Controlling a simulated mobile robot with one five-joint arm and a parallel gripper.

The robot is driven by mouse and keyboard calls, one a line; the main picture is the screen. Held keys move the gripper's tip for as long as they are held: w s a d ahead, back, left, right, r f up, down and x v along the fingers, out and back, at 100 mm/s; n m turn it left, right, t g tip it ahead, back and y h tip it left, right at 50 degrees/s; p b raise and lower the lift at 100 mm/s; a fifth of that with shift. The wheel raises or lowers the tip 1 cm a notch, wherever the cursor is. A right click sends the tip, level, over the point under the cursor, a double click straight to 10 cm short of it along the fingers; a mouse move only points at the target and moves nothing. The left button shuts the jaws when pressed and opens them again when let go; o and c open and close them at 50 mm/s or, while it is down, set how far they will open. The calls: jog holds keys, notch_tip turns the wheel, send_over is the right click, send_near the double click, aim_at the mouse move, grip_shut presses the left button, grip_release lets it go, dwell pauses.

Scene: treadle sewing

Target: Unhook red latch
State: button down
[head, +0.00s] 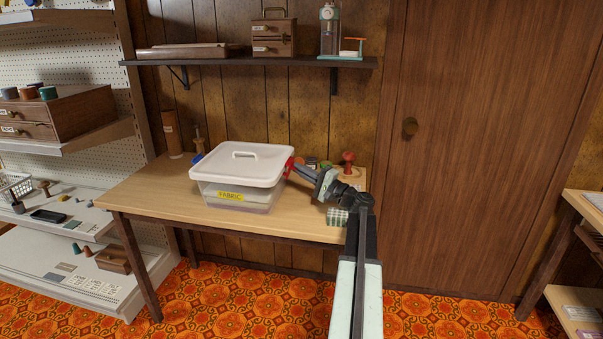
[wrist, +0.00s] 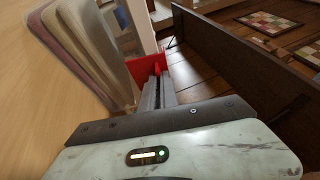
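The red latch (head: 289,164) is on the right side of a clear plastic box (head: 232,192) with a white lid (head: 243,163) and a yellow FABRIC label. In the wrist view the red latch (wrist: 149,66) is straight ahead, right at my fingertips. My gripper (head: 297,166) reaches in from the right, its tips at the latch. In the wrist view my gripper's fingers (wrist: 157,82) lie close together, with red showing around their tips. I cannot tell whether they pinch the latch or only touch it. A blue latch (head: 198,159) is on the box's left side.
The box stands on a wooden table (head: 140,196). A red-knobbed item (head: 348,160), small spools (head: 312,162) and a green checked piece (head: 337,216) are near my arm. A shelf (head: 250,62) hangs above. The table's left front is clear.

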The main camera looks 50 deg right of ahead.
jog(key=c, duration=1.6)
grip_release()
jog(key=r+v, duration=0.1)
jog(key=v, duration=0.8)
jog(key=r+v, duration=0.1)
jog(key=v, duration=0.4)
jog(key=shift+s+d+r+b, duration=0.1)
jog(key=shift+s+r+b, duration=0.2)
jog(key=shift+s, duration=0.35)
